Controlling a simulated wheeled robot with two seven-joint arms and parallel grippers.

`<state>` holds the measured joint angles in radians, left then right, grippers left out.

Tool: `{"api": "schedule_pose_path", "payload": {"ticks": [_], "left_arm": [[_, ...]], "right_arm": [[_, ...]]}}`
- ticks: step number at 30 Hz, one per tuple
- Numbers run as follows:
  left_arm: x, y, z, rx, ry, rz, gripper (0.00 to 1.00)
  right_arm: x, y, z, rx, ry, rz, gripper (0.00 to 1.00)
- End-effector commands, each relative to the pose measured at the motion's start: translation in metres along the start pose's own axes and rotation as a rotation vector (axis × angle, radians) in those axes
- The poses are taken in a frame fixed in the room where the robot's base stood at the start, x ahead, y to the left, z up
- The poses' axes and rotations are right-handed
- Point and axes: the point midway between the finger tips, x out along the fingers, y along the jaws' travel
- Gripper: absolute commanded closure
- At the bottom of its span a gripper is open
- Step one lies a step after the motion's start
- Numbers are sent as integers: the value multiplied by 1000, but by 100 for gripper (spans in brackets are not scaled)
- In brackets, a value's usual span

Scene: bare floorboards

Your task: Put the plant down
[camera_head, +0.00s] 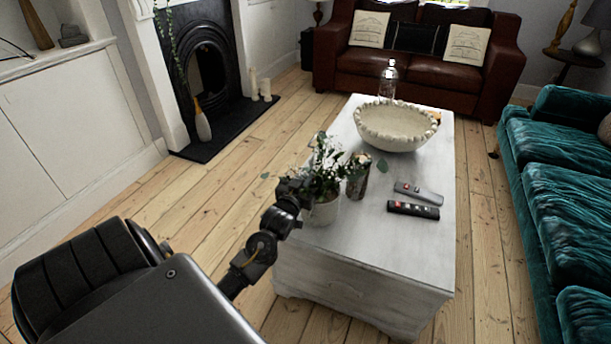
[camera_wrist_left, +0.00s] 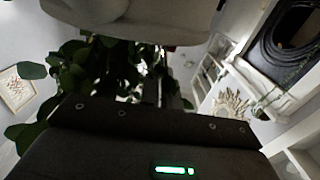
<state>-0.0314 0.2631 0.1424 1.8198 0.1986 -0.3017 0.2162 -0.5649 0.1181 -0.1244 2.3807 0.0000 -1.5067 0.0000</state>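The plant is a leafy green one (camera_head: 325,172) in a whitish pot (camera_head: 323,212), at the near left part of the white coffee table (camera_head: 395,245). The pot looks upright; I cannot tell if its base touches the tabletop. My left gripper (camera_head: 296,190) is at the left side of the plant, at the pot's rim and lower leaves. In the left wrist view the pale pot (camera_wrist_left: 150,22) fills the top, and leaves (camera_wrist_left: 85,70) surround the dark fingers (camera_wrist_left: 158,90). The leaves hide the fingertips, so their grip is unclear. My right gripper is not in view.
On the table are a patterned can (camera_head: 357,180), two remotes (camera_head: 414,210), a large scalloped bowl (camera_head: 395,127) and a glass bottle (camera_head: 388,80). The front of the tabletop is clear. A teal sofa (camera_head: 570,190) stands right, a fireplace (camera_head: 205,75) left.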

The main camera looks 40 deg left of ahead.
Motion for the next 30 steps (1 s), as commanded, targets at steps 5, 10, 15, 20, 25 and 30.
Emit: {"api": "schedule_pose_path", "payload": {"ticks": [5, 10, 15, 20, 25, 30], "left_arm": [[0, -1, 11, -2, 11, -1, 100], [0, -1, 11, -2, 12, -1, 100], [0, -1, 12, -2, 11, -1, 100], [-1, 0, 18, 0, 0, 0, 80], [-1, 0, 18, 0, 0, 0, 74], [-1, 0, 16, 0, 0, 0, 74]], "right_arm": [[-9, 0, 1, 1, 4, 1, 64], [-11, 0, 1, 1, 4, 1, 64], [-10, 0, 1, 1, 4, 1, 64], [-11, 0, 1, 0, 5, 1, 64], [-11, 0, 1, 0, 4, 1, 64], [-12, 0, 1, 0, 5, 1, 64]]}}
